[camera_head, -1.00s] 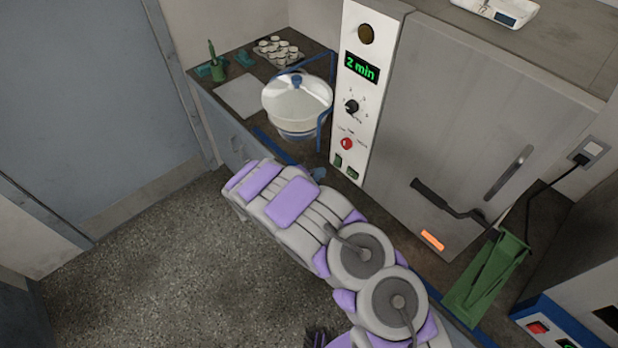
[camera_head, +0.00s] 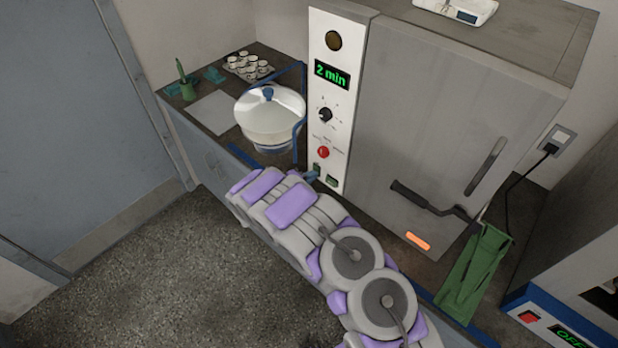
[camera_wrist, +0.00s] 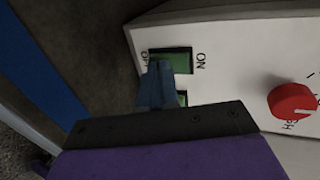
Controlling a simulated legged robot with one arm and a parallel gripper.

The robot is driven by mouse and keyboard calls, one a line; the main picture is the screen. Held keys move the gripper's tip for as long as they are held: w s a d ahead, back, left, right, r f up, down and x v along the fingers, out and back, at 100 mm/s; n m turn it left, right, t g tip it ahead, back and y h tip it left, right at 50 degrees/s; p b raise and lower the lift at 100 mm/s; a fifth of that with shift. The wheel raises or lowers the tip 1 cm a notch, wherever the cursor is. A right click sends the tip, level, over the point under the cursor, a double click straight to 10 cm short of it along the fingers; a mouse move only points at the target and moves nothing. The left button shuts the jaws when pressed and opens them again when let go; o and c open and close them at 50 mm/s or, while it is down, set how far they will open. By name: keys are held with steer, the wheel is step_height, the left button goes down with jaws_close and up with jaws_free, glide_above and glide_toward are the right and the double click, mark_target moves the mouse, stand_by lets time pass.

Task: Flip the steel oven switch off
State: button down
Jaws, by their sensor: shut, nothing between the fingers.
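The steel oven (camera_head: 430,95) stands on the counter with a white control panel (camera_head: 328,100) on its left side. Two green switches sit at the panel's bottom: the left switch (camera_head: 317,168) and the right switch (camera_head: 331,181). My gripper (camera_head: 311,176) is shut and empty, its blue tips at the left switch's lower end. In the wrist view, my gripper (camera_wrist: 160,67) overlaps the OFF end of the left switch (camera_wrist: 178,60); ON is printed at the other end. I cannot tell whether it touches. The right switch (camera_wrist: 182,97) is mostly hidden behind my fingers.
A red knob (camera_head: 323,153) and a black knob (camera_head: 325,114) are above the switches; the display (camera_head: 332,74) reads 2 min. A covered white pot (camera_head: 270,118) in a blue frame stands close left. A green object (camera_head: 478,265) lies on the right.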

steer(key=shift+w+d, duration=0.1)
stand_by(0.3)
steer(key=shift+r+p, duration=0.4)
steer(key=shift+r, duration=0.4)
